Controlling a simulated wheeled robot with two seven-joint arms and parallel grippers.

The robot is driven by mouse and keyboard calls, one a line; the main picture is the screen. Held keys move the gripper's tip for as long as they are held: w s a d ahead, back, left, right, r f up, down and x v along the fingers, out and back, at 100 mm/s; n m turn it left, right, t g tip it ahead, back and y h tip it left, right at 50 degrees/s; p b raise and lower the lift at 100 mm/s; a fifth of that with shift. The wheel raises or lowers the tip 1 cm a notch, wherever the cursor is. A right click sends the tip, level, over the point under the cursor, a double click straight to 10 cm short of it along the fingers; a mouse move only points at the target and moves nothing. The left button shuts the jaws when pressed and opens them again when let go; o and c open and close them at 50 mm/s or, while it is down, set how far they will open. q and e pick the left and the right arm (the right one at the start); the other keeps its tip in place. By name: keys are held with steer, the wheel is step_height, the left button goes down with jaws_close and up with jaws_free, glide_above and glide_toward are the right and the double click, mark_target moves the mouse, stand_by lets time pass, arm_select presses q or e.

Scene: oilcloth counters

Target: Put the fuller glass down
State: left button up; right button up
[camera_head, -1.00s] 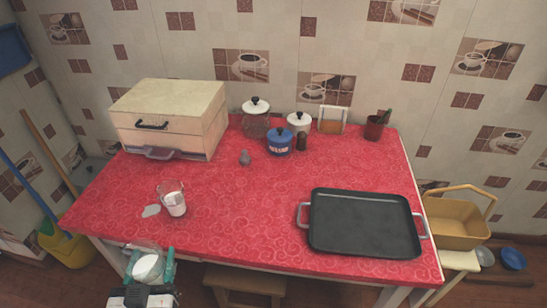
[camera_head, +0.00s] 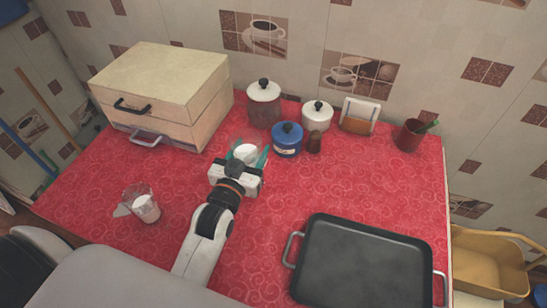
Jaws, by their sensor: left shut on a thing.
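My left gripper (camera_head: 245,164), with teal fingers, is shut on a clear glass (camera_head: 244,150) with white contents. It holds this glass over the back middle of the red counter, just left of the blue lidded jar. I cannot tell whether the glass touches the cloth. A second clear glass (camera_head: 145,207) stands at the front left of the counter with white contents in its lower part. The gripper hides part of the held glass, so the two levels are hard to compare. My right gripper is not in view.
The red counter (camera_head: 95,180) bears a drawer box (camera_head: 165,85) at back left, a blue jar (camera_head: 287,142), a brown jar (camera_head: 263,105), a white jar (camera_head: 317,115), a small dark shaker (camera_head: 314,141), a red cup (camera_head: 410,135) and a black tray (camera_head: 365,265). The cloth between gripper and tray is clear.

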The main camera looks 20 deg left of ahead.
arm_select(q)
steer(key=f, duration=0.6)
steer(key=shift+w+d+f+b, duration=0.1)
steer(key=shift+w+b, duration=0.25)
step_height(320, 180, down, 3)
steer(key=shift+f, duration=0.3)
steer(key=shift+f+b, duration=0.1)
steer(key=shift+b, duration=0.2)
steer(key=o, duration=1.3)
steer(key=shift+f, duration=0.1)
steer(key=shift+c, duration=0.2)
